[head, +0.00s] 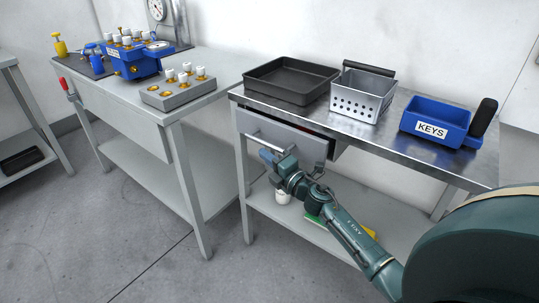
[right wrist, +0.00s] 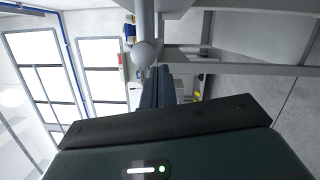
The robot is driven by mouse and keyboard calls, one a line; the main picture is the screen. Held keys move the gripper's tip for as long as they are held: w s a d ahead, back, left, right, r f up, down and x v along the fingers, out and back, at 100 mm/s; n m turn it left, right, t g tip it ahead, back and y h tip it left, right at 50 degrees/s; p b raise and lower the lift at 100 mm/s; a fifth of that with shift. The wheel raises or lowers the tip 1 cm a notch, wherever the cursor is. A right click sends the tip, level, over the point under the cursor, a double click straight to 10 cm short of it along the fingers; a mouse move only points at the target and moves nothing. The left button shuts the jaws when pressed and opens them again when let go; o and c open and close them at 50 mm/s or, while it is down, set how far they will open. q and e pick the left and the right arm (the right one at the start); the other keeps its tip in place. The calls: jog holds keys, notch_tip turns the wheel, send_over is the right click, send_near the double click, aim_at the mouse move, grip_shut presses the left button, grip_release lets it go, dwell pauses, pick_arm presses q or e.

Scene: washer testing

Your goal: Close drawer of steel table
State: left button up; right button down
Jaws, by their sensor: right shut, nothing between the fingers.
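The steel table (head: 375,128) stands at the right in the head view. The drawer's bar handle (head: 262,141) is on that front. My right gripper (head: 268,157) is shut and empty, just below the handle; whether they touch is unclear. In the right wrist view the shut fingers (right wrist: 157,88) are close to a pale round-ended bar (right wrist: 145,52), apparently the handle. My left gripper is not in view.
On the steel table stand a black tray (head: 290,80), a perforated metal basket (head: 362,92) and a blue KEYS bin (head: 434,122). A white item (head: 282,197) is on the lower shelf. A second table (head: 200,105) with blue fixtures stands left, across a narrow gap.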

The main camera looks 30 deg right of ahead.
aim_at(280, 146)
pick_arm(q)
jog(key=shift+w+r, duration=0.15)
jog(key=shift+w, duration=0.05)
pick_arm(e)
jog(key=shift+w+d+r, duration=0.1)
jog(key=shift+w+d, duration=0.1)
jog(key=shift+d, duration=0.25)
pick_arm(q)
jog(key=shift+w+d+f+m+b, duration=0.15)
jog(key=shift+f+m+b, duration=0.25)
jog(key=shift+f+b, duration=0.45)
pick_arm(e)
jog(key=d, duration=0.1)
jog(key=w+d, duration=0.1)
jog(key=d, duration=0.2)
jog(key=shift+w+d+r, duration=0.1)
jog(key=shift+w+r, duration=0.05)
jog(key=shift+w, duration=0.15)
